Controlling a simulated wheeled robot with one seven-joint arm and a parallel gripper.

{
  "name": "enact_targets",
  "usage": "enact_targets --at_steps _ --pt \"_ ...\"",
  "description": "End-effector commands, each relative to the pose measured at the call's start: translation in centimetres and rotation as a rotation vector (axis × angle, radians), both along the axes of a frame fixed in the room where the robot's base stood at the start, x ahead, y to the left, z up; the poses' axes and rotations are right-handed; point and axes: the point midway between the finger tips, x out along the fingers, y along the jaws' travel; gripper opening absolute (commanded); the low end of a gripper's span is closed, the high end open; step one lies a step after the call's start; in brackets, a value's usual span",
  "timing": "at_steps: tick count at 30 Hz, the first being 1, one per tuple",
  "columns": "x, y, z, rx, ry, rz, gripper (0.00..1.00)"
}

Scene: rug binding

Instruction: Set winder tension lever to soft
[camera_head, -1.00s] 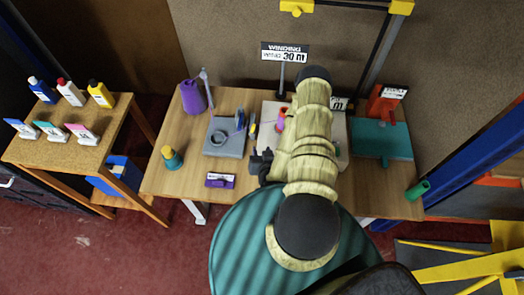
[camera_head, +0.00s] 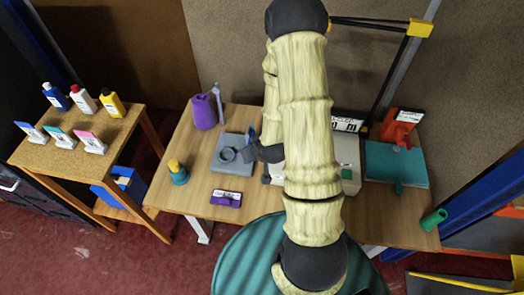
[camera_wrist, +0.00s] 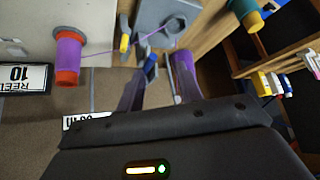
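The winder (camera_head: 350,172) stands on the table with a pale base, mostly hidden behind my arm in the head view. In the wrist view its pale surface (camera_wrist: 93,18) carries a purple reel with red ends (camera_wrist: 68,55), and a purple thread runs from it to a ring on a grey plate (camera_wrist: 155,16). I cannot pick out the tension lever for certain. A blue piece (camera_wrist: 149,66) and a yellow-and-dark piece (camera_wrist: 124,40) show near my fingers. My gripper (camera_wrist: 153,82) has its fingers apart, with the blue piece seen between them; contact cannot be told.
A purple cone (camera_head: 204,112), a yellow-topped teal bottle (camera_head: 177,173) and a purple-labelled block (camera_head: 226,198) stand on the table's left. A teal box (camera_head: 396,165) and red stand (camera_head: 398,127) are at right. A side table (camera_head: 75,155) holds bottles and cards.

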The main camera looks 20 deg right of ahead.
Motion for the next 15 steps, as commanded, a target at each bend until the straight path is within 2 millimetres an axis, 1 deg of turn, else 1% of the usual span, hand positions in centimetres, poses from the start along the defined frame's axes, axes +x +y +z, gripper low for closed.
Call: enact_targets --at_steps 2,8,11,15 --pt "0.0 0.4 1.4 -0.018 0.034 0.017 0.36" --pt "-1.5 1.6 5.0 -0.044 0.145 0.031 0.36" --pt "-2.8 2.2 6.9 -0.050 0.198 0.030 0.36" --pt "-5.0 3.3 9.6 -0.052 0.269 0.025 0.36"
